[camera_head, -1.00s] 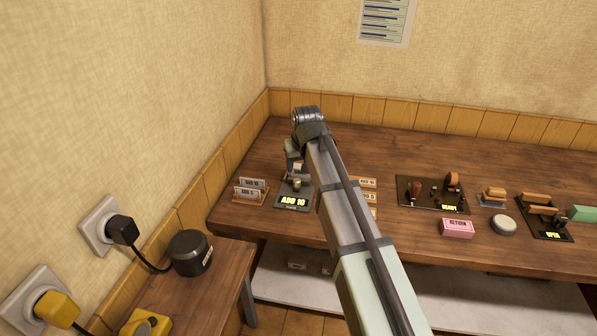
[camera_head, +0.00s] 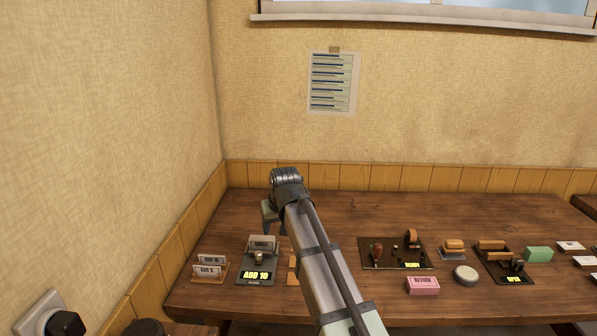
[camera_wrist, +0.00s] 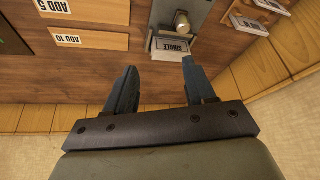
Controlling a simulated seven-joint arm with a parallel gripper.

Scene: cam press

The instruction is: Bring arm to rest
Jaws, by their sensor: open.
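My gripper shows at the bottom of the wrist view (camera_wrist: 160,88) with its two fingers apart and nothing between them. In the head view my arm (camera_head: 318,255) reaches up from the bottom, and its wrist (camera_head: 287,182) is above the left part of the table (camera_head: 330,205). A dark device with a lit "ADD 10" display (camera_head: 257,275) stands on the table just left of the arm. In the wrist view a block marked "SINGLE" (camera_wrist: 172,47) lies on that device, beyond the fingertips and apart from them.
Right of my arm are a dark board with tools (camera_head: 385,262), a pink "RETURN" block (camera_head: 422,286), a round grey piece (camera_head: 466,274) and a green block (camera_head: 538,254). The table's back strip is clear.

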